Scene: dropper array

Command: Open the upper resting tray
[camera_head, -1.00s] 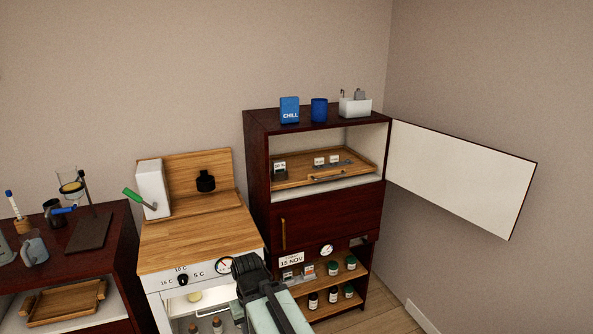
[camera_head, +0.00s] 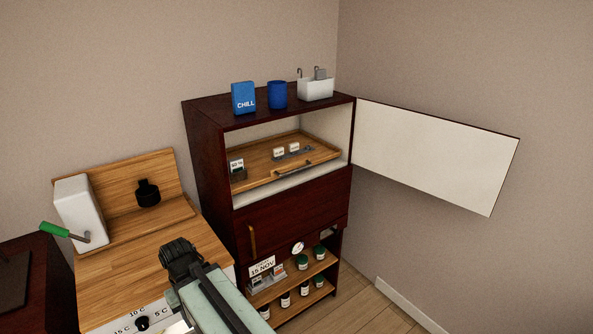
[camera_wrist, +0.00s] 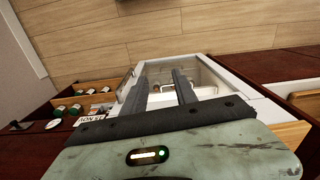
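The upper resting tray (camera_head: 262,174) is a shallow wooden tray in the upper compartment of the dark red cabinet (camera_head: 212,150). A metal bar handle (camera_head: 294,167) is on its front edge, and small labelled items lie on it. The compartment's door (camera_head: 435,158) is swung wide open to the right, its white inner face showing. My gripper (camera_head: 178,255) is in front of the wooden-topped unit, left of and below the tray, well apart from it. In the wrist view my gripper (camera_wrist: 160,82) has its two dark fingers spread with nothing between them. The tray is not in the wrist view.
A blue CHILL box (camera_head: 243,98), a blue cup (camera_head: 278,95) and a white bin (camera_head: 315,89) stand on the cabinet. A closed lower door (camera_head: 300,212) sits above shelves of jars. The wooden worktop (camera_head: 130,262) with a green-handled white device (camera_head: 78,210) is at left.

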